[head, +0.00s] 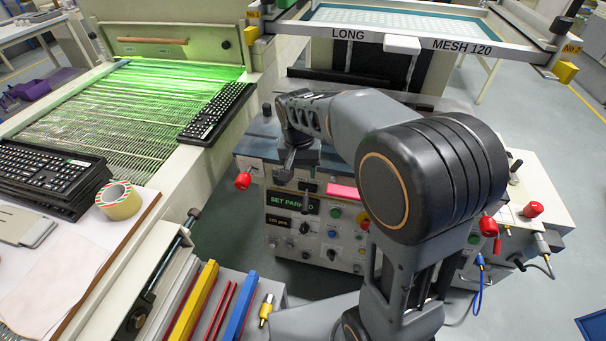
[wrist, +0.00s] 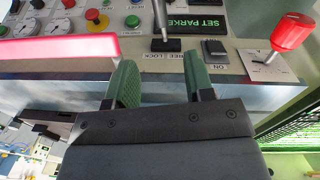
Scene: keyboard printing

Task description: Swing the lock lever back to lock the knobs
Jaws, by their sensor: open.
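The lock lever (wrist: 160,18) is a thin metal rod rising from a dark slot beside a small label that seems to read FREE and LOCK. In the wrist view it is at the top centre, leaning slightly left, its upper end cut off by the frame. I cannot tell which word it points to. My gripper (wrist: 160,78) is open and empty, with green-padded fingers on either side of the lever's line. The lever base lies just beyond the fingertips, with no contact visible. In the head view my gripper (head: 287,160) is over the panel's left part; the lever is not clearly visible there.
A pink-red bar (wrist: 60,47) runs close to the left finger. A red-handled lever (wrist: 293,30) stands at the right, and a black switch (wrist: 214,50) sits between. The control panel (head: 285,222) has several knobs and buttons. A keyboard (head: 215,112) lies left of my arm.

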